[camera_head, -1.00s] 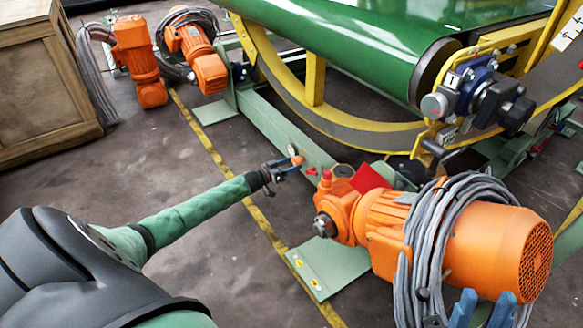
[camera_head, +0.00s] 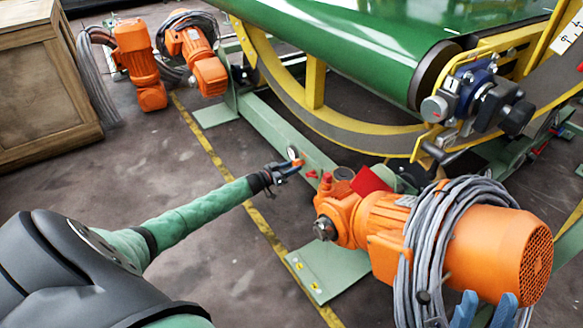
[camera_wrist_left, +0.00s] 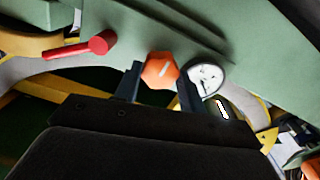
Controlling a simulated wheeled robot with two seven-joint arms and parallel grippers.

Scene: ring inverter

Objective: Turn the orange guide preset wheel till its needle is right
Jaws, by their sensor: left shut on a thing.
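The orange guide preset wheel (camera_wrist_left: 160,70) is a small faceted knob with a pale mark, on a green beam. In the head view it is a small orange spot (camera_head: 298,162). My left gripper (camera_head: 285,168) is shut on it, one dark finger on each side in the left wrist view (camera_wrist_left: 157,84). A round white gauge (camera_wrist_left: 207,79) with dark needle marks sits just right of the wheel; its exact reading is too small to tell. It also shows in the head view (camera_head: 292,153). My right gripper (camera_head: 482,309) shows two blue fingers apart at the bottom edge, in front of the motor.
A red handle (camera_wrist_left: 80,47) is left of the wheel. A large orange motor (camera_head: 490,250) with coiled grey cable stands close on the right. The green roller (camera_head: 370,55) and yellow curved frame (camera_head: 290,88) lie behind. A wooden crate (camera_head: 40,90) is far left; floor between is clear.

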